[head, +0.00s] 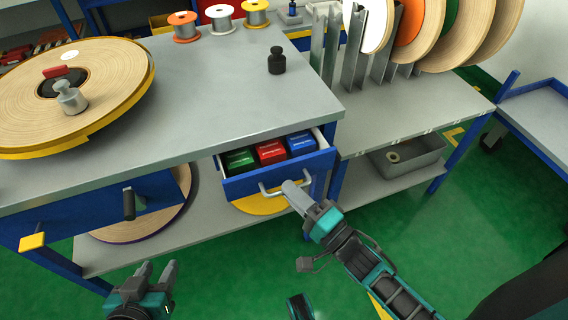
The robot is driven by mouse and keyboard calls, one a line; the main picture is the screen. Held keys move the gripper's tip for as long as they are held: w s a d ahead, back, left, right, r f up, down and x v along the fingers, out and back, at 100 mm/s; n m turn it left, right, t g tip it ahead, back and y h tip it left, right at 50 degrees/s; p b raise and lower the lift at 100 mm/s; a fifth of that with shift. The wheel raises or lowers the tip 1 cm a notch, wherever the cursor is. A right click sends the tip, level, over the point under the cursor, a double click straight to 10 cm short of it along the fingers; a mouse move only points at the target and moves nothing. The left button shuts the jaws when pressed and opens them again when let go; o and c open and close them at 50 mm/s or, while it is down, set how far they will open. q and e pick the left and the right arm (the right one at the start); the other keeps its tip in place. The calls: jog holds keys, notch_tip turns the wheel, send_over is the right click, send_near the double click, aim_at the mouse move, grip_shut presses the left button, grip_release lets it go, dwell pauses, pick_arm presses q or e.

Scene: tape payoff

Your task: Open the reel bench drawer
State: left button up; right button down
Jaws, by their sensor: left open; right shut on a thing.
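The reel bench (225,108) has a grey top and blue frame. Its blue drawer (240,186) stands pulled out at the right end of the bench front. Green (239,158), red (270,151) and blue (301,143) boxes show inside it. My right gripper (294,193) is shut on the drawer's pale bar handle (270,190), at the handle's right part; its fingers hide that part. My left gripper (158,273) is open and empty, low in front of the bench and apart from it.
A large tape reel (110,75) with a metal weight (70,98) lies on the bench's left. A black weight (277,61) and several small spools (220,18) stand farther back. A rack of upright reels (420,35) and a grey bin (408,158) are at right. Green floor (230,270) is open in front.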

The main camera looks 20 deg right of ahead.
pick_arm(q)
jog(key=shift+d+r+p, duration=0.1)
jog(key=shift+r+p, duration=1.45)
jog(key=shift+r, duration=0.6)
pick_arm(e)
jog(key=s, duration=1.1)
jog(key=shift+s+d, duration=0.25)
jog(key=shift+s, duration=0.05)
jog(key=c, duration=1.2)
grip_release()
pick_arm(q)
jog(key=shift+f, duration=0.15)
pick_arm(e)
jog(key=v, duration=1.3)
